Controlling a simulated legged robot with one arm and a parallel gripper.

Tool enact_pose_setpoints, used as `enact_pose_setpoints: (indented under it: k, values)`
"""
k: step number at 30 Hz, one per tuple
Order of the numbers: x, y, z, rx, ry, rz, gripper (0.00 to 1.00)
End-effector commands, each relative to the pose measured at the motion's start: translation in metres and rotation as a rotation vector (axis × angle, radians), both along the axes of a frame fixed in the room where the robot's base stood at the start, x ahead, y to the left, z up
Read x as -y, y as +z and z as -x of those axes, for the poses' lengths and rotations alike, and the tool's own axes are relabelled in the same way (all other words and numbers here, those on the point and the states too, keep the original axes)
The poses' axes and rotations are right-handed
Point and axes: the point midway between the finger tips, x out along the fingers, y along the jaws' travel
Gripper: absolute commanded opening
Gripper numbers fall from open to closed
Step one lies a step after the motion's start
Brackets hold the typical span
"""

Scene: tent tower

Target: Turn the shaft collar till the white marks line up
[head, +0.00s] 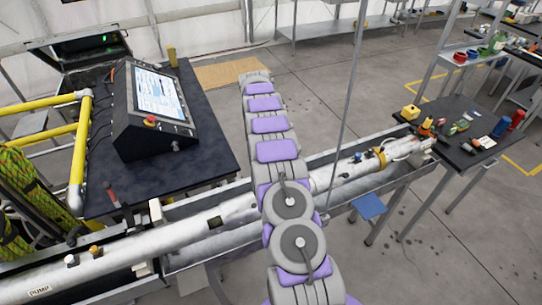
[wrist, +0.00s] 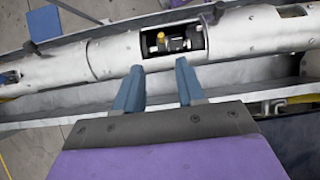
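A long silver tube (wrist: 238,33) crosses the top of the wrist view. A rectangular window in its side shows a dark cavity with small metal parts and a yellow-topped piece (wrist: 160,42). I cannot make out the shaft collar's white marks clearly. My gripper (wrist: 159,66) is open, its two blue fingers apart and empty, with the tips just below the window's lower edge in the picture. I cannot tell whether they touch the tube. In the head view the tube (head: 235,213) runs under my arm, which hides part of it; my gripper cannot be made out there.
The tube lies in a grey trough (head: 200,258). A black table (head: 205,120) with a control console (head: 150,110) stands at left, beside yellow rails (head: 78,150). A black bench (head: 475,130) with small parts is at right, near a blue stool (head: 368,207). A thin grey pole (head: 349,90) rises close to my arm.

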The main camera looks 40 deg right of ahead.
Motion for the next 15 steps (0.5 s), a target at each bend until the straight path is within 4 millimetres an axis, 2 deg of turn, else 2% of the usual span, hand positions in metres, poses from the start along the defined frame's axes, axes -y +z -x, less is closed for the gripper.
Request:
enact_pose_setpoints:
  k: [1,6,15]
  values:
    - [0.000,0.007,-0.001,-0.001,0.000,0.000,0.39]
    - [0.001,0.016,-0.006,0.000,0.000,0.000,0.39]
    - [0.003,0.025,-0.012,-0.003,0.000,-0.001,0.39]
